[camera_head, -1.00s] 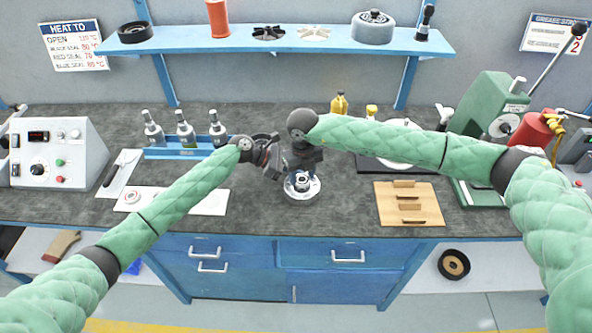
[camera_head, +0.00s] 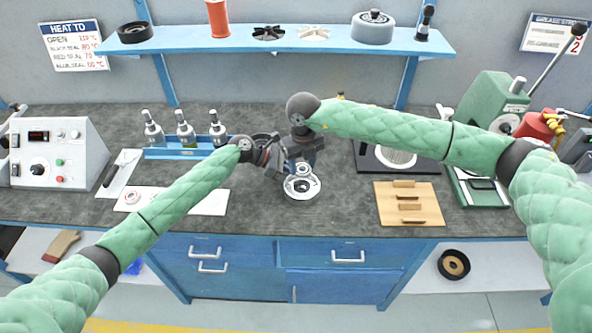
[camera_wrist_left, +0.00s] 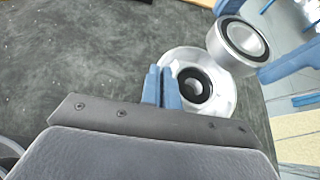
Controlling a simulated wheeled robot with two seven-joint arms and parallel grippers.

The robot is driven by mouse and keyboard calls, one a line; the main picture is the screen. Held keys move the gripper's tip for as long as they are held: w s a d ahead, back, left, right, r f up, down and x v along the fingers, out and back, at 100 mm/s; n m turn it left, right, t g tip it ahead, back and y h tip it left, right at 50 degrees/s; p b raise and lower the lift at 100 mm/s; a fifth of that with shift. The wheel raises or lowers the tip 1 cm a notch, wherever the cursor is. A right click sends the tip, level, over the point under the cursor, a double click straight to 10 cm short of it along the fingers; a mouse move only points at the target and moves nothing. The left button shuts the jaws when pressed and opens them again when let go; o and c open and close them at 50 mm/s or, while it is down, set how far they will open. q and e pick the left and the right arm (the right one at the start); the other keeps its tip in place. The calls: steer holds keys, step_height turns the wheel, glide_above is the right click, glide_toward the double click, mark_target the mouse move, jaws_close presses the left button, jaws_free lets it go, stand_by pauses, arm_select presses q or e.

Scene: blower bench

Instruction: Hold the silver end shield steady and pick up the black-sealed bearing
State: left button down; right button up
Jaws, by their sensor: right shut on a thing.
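The silver end shield (camera_head: 301,192) sits on the bench mat, a round flanged part with a dark-ringed central bore; it also shows in the left wrist view (camera_wrist_left: 217,102). My left gripper (camera_wrist_left: 163,84) has its blue fingers close together at the shield's rim, shut on it. The black-sealed bearing (camera_wrist_left: 238,42), a silver ring with a black seal, is held above the shield, apart from it and tilted in the left wrist view. It shows small in the head view (camera_head: 303,168). My right gripper (camera_head: 305,160) is shut on the bearing; its blue finger shows at the wrist view's right.
A wooden block with slots (camera_head: 408,218) lies right of the shield. A white mat (camera_head: 208,202) lies left, with several bottles in a blue rack (camera_head: 180,152) behind it. A green press (camera_head: 490,105) stands at the right. The bench front edge is close to the shield.

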arm_select(q)
steer(key=shift+s+f, duration=0.1)
steer(key=shift+f, duration=0.15)
steer(key=c, duration=1.6)
jaws_free()
steer(key=shift+r, duration=0.1)
steer(key=shift+a+r, duration=0.1)
steer(key=shift+a, duration=0.05)
steer(key=v, duration=1.1)
steer(key=shift+a, duration=0.35)
